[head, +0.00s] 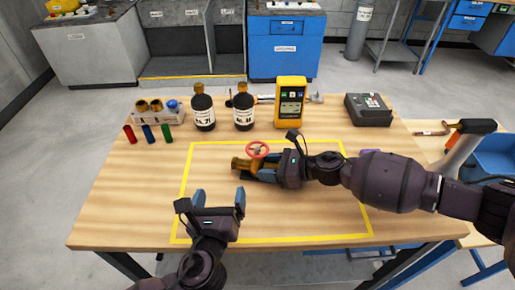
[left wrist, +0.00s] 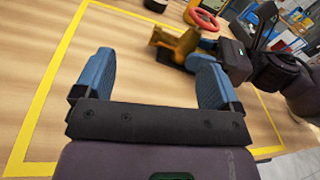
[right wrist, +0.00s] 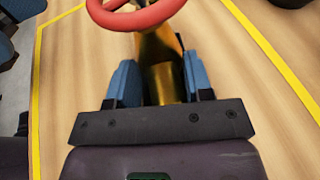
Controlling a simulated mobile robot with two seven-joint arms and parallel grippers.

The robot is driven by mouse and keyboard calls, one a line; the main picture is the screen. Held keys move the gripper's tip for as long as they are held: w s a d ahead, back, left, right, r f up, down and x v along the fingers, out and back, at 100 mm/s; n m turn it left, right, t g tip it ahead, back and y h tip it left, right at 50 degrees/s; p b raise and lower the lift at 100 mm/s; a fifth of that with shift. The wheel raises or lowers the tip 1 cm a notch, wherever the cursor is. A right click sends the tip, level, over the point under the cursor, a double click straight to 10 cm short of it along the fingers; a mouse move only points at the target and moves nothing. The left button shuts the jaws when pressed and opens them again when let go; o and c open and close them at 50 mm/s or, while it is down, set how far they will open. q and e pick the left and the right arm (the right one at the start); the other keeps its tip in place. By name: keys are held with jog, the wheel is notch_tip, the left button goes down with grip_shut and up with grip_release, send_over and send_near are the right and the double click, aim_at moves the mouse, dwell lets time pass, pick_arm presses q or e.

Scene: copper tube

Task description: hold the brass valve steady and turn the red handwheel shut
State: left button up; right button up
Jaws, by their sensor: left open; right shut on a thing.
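The brass valve (head: 240,163) lies on the wooden table inside the yellow outline, with its red handwheel (head: 257,149) on top. My right gripper (head: 262,170) is shut on the valve's body from the right. In the right wrist view the brass body (right wrist: 162,75) sits between the blue fingers, and the handwheel (right wrist: 135,12) is just beyond them, cut by the top edge. My left gripper (head: 218,197) is open and empty, below and left of the valve. The left wrist view shows the valve (left wrist: 175,42) and handwheel (left wrist: 203,19) beyond its open fingers.
Two dark bottles (head: 203,108), (head: 243,107) and a yellow meter (head: 291,102) stand behind the valve. A rack (head: 158,114) and small coloured cylinders (head: 148,133) are at back left. A dark box (head: 369,110) is at back right. The outlined area's left part is clear.

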aim_at(258, 148)
pick_arm(q)
jog(key=d+m+h, duration=0.1)
jog(key=m, duration=0.1)
jog(key=w+d+r+m+h, duration=0.1)
jog(key=h, duration=0.1)
jog(key=w+d+m+h, duration=0.1)
jog(key=d+m, duration=0.1)
jog(key=shift+w+d+r+m+g+h, duration=0.1)
jog(key=shift+r+m+g+h, duration=0.1)
jog(key=shift+m+g+h, duration=0.15)
jog(key=x, duration=1.1)
jog(key=shift+w+d+r, duration=0.1)
jog(key=shift+w+d, duration=0.1)
jog(key=shift+w, duration=0.15)
jog(key=c, duration=0.9)
